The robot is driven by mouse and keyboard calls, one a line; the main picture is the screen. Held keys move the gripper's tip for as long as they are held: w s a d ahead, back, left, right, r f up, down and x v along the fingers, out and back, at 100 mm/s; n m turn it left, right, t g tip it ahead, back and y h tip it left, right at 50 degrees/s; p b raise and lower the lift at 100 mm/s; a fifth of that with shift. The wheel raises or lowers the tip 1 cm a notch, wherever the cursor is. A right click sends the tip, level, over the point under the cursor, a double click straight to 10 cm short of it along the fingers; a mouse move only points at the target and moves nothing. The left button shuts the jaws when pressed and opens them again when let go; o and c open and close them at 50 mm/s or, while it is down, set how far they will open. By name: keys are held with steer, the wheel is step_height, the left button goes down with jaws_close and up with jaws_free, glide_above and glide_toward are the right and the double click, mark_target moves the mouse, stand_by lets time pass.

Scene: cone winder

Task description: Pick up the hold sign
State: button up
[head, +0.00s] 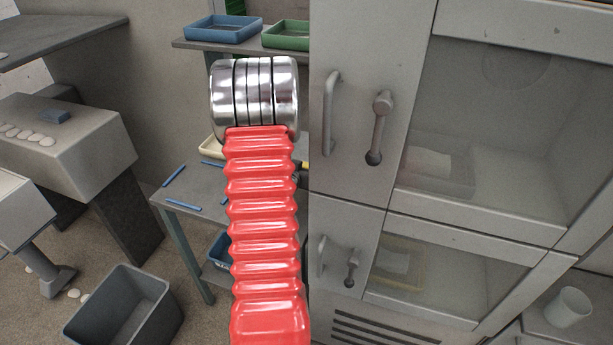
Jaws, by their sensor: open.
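I cannot pick out a hold sign in the head view. My own arm, with red ribbed bellows and a shiny banded metal joint, stands upright in the middle and covers much of the table behind it. My gripper is not visible. A small dark and yellow piece (301,168) shows at the right edge of the bellows, too little of it to tell what it is.
A grey cabinet with glass doors (490,120) fills the right side. A table (180,205) with blue strips stands behind my arm. Blue (222,28) and green (287,36) trays sit on a shelf. A grey bin (120,312) stands on the floor at lower left.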

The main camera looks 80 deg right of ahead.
stand_by(0.3)
steer(key=c, duration=0.9)
steer(key=shift+r, duration=0.1)
steer(key=shift+c, duration=0.2)
step_height(320, 180, up, 10)
steer(key=shift+f, duration=0.1)
stand_by(0.6)
